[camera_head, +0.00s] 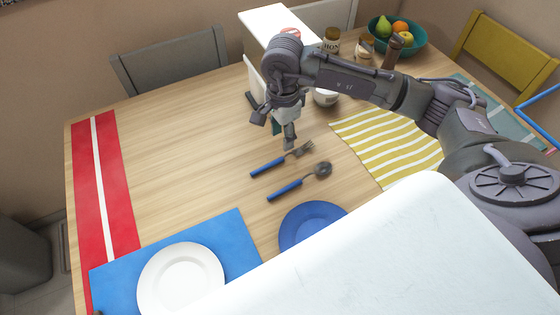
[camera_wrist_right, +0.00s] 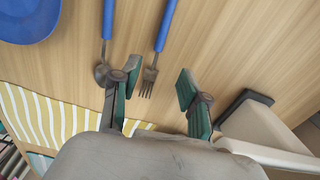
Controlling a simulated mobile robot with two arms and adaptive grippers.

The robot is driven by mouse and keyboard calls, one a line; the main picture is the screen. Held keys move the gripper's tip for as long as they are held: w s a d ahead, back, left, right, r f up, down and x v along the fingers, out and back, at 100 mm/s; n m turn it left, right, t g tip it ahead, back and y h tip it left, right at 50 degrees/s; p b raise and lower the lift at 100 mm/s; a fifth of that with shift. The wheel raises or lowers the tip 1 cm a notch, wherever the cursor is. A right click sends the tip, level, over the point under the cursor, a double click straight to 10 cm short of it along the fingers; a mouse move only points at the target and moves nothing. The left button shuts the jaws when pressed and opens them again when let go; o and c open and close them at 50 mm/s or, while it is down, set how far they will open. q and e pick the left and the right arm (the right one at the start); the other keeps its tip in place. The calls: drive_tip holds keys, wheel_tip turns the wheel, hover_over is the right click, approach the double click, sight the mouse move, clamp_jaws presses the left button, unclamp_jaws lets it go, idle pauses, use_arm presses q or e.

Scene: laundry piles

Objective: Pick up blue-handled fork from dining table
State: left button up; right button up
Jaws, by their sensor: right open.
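The blue-handled fork (camera_head: 281,159) lies on the wooden dining table (camera_head: 190,130), with its tines toward the upper right in the head view. A blue-handled spoon (camera_head: 300,181) lies beside it, nearer to me. My right gripper (camera_head: 273,138) is above the table just beyond the fork, pointing down. In the right wrist view the fork (camera_wrist_right: 160,45) lies ahead of the open fingers (camera_wrist_right: 158,88), its tines near the left finger. The spoon (camera_wrist_right: 107,35) lies left of it. The jaws hold nothing. My left gripper is not in view.
A blue plate (camera_head: 312,222) and a white plate (camera_head: 180,279) on a blue placemat (camera_head: 240,240) are nearer to me. A yellow striped cloth (camera_head: 385,145) lies right. A white box (camera_head: 268,22), jars and a fruit bowl (camera_head: 412,46) stand behind. The table's left middle is clear.

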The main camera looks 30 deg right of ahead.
sight(283, 154)
wheel_tip(283, 154, down, 2)
drive_tip(key=shift+f+b, duration=0.1)
drive_tip(key=shift+b, duration=0.2)
drive_tip(key=shift+w+f, duration=0.1)
drive_tip(key=shift+f, duration=0.3)
drive_tip(key=f, duration=0.1)
drive_tip(key=f+b, duration=0.1)
drive_tip(key=f, duration=0.1)
drive_tip(key=f+b, duration=0.1)
drive_tip(key=shift+s+f, duration=0.25)
drive_tip(key=shift+f, duration=0.15)
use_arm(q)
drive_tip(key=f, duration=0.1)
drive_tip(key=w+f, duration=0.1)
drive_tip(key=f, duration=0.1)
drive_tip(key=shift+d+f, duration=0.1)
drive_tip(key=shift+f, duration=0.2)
use_arm(e)
drive_tip(key=shift+r, duration=0.1)
clamp_jaws()
